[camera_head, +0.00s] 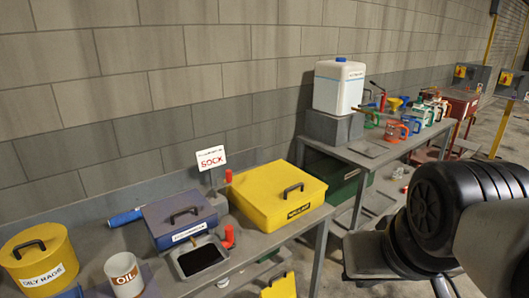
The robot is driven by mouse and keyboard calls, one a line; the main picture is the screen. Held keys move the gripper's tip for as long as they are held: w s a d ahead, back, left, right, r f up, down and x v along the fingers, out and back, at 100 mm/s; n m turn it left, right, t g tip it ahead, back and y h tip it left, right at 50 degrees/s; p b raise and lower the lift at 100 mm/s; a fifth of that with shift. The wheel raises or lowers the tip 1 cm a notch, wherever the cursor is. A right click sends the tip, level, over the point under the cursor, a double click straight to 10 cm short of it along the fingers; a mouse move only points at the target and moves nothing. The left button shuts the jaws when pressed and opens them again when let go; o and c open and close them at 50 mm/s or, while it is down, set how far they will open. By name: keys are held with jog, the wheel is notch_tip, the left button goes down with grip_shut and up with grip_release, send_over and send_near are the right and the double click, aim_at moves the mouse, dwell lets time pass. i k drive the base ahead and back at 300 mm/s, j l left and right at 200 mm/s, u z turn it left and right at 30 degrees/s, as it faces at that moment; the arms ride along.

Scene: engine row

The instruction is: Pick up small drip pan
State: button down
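A small shallow metal pan (201,259) with a pale rim and a dark inside sits at the front edge of the near bench; it looks like the small drip pan. It is just in front of a blue-grey lidded box (180,217) and left of a red-topped bottle (229,236). My arm (440,210) fills the right side of the view, well to the right of the pan. My gripper's fingers do not show. Nothing touches the pan from above.
A yellow lidded box (276,196) stands right of the pan. A white OIL cup (124,274) and a yellow OILY RAGS can (40,258) stand to the left. A SOCK sign (211,159) rises behind. A second bench holds a white jug (339,86) and several coloured cans.

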aim_at(191, 263)
jog(key=u, duration=1.5)
jog(key=z, duration=0.5)
jog(key=i+l, duration=0.35)
jog(key=l, duration=0.3)
jog(key=i+l+u, duration=0.1)
jog(key=i+l, duration=0.3)
jog(key=l, duration=0.25)
jog(key=i+l+u, duration=0.1)
jog(key=l, duration=0.25)
jog(key=i+l, duration=0.25)
jog(key=l, duration=0.1)
